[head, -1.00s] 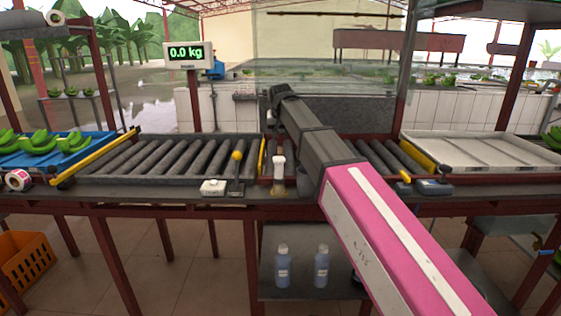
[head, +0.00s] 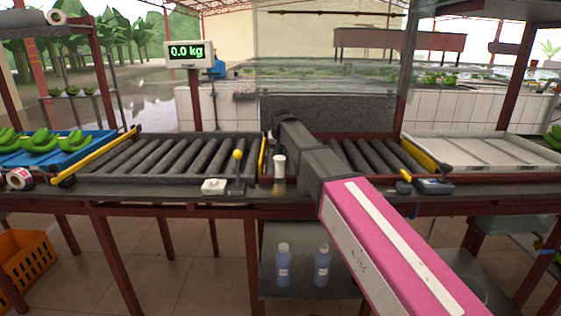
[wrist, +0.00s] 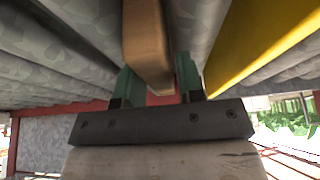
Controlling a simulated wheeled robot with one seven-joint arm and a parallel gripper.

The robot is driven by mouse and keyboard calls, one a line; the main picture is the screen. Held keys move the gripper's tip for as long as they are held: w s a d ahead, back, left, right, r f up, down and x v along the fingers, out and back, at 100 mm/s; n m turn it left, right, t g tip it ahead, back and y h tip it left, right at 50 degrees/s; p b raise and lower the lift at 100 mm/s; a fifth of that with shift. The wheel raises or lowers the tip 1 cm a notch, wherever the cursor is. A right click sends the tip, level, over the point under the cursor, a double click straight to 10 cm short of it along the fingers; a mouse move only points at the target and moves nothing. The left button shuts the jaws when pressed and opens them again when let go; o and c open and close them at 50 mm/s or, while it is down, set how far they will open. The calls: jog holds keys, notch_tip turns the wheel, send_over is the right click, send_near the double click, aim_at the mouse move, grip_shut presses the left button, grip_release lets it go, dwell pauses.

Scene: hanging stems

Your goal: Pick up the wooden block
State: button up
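The wooden block (wrist: 148,45) is a long brown bar at the top middle of the wrist view. Its near end reaches down between the two green fingers of my gripper (wrist: 157,85). The fingers stand apart, one on each side of the block's end; no clear grip on it shows. In the head view my arm reaches to the middle of the roller table, and its dark end covers the gripper and the block.
Rollers (head: 160,158) lie left and right of my arm. A yellow bar (wrist: 262,45) runs close to the right of the block. A white-topped bottle (head: 279,170) stands at the table's front edge. A scale display (head: 186,52) rises behind. A pale tray (head: 480,150) is at right.

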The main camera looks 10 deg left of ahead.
dwell(0.5)
grip_shut()
